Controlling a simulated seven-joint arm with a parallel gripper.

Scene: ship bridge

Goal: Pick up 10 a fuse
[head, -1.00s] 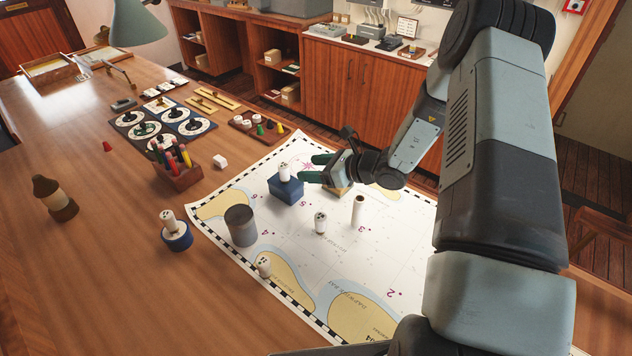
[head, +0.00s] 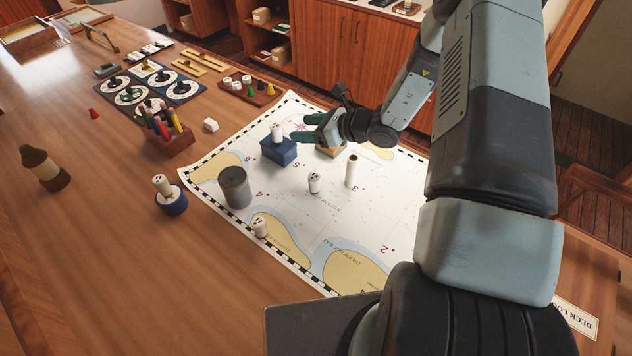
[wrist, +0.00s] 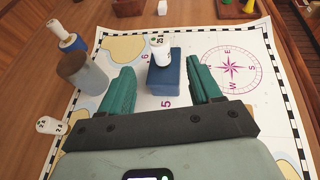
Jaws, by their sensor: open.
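A white fuse-like cylinder (head: 277,132) with dark marks stands upright on a blue block (head: 279,152) on the chart. In the wrist view the cylinder (wrist: 160,51) and the blue block (wrist: 164,76) appear between my fingers, ahead of the tips. My gripper (head: 301,127) is open and empty, just right of the block in the head view.
A grey cylinder (head: 235,188) and a taller white tube (head: 352,171) stand on the chart (head: 300,235). The left foreground is clear.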

